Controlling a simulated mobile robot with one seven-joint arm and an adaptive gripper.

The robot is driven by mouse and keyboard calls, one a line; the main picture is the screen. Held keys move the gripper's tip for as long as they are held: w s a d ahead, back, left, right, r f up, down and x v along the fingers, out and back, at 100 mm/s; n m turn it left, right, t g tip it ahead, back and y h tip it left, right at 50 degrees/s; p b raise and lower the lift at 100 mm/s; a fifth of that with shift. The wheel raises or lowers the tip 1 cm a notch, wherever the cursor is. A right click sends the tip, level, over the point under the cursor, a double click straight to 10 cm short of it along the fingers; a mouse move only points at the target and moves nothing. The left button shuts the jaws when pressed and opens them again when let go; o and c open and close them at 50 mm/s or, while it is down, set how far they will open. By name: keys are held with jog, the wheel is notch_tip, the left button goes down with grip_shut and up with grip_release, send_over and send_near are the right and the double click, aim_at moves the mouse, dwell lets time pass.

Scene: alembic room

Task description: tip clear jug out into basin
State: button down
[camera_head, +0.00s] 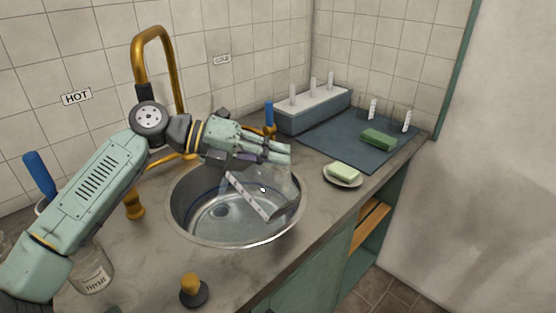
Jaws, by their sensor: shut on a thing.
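My gripper (272,152) is shut on the clear jug (277,185) and holds it over the basin. The jug is see-through with a white marked strip down its side. It looks tilted, with the strip slanting down to the right. The round metal basin (180,212) is set in the grey counter below the jug. The basin's inside looks wet or glassy, and I cannot tell how much liquid is in it or in the jug. The jug's far side and handle are partly hidden by my gripper.
A brass tap (137,62) rises behind the basin. A soap dish (343,181) sits right of it, near a dark mat (335,140) with a green sponge (379,139). A labelled glass jar (92,272) and a dark stopper (193,294) stand at the front left.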

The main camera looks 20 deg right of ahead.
jog(key=shift+w+a+r+n+g+h, duration=0.15)
jog(key=shift+w+r+n+g+h, duration=0.2)
jog(key=shift+r, duration=0.2)
jog(key=shift+s, duration=0.1)
